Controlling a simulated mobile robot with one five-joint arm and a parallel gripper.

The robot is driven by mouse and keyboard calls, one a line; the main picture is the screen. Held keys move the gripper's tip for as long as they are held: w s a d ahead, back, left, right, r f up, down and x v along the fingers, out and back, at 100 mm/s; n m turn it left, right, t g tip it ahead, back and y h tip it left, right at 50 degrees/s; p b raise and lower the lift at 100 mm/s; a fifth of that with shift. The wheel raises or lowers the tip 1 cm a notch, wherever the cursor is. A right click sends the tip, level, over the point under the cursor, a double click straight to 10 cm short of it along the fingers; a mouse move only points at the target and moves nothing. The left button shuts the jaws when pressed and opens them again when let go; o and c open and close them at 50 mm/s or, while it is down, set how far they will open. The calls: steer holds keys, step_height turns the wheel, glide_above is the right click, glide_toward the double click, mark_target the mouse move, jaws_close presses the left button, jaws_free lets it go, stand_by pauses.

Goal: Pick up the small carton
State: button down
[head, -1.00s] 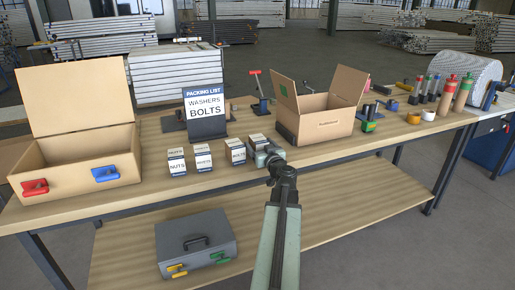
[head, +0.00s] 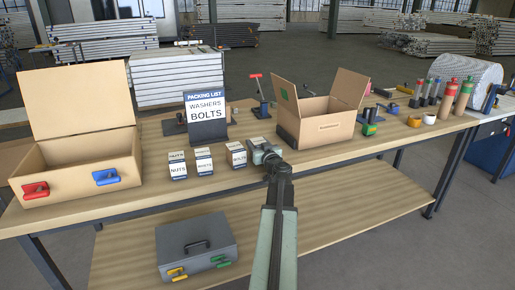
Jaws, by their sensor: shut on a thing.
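Several small white cartons with dark blue labels stand in a row on the wooden workbench (head: 330,160). The leftmost carton (head: 178,168) reads NUTS, with another carton (head: 204,161) to its right and a third carton (head: 238,155) further right. My gripper (head: 262,150) is at the right end of the row, shut on the small carton (head: 258,141). That carton's top shows; the gripper hides most of the rest, and I cannot tell whether it touches the bench.
A packing list sign (head: 206,112) reading WASHERS, BOLTS stands behind the cartons. An open box (head: 320,128) is close to my gripper's right. A grey toolbox (head: 196,240) sits on the lower shelf.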

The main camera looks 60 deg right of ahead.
step_height(320, 180, up, 20)
steer(key=p, duration=2)
step_height(320, 180, down, 20)
steer(key=b, duration=2)
steer(key=shift+w, duration=0.1)
steer(key=shift+r, duration=0.2)
steer(key=shift+f, duration=0.2)
steer(key=c, duration=0.6)
jaws_free()
steer(key=shift+a, duration=0.1)
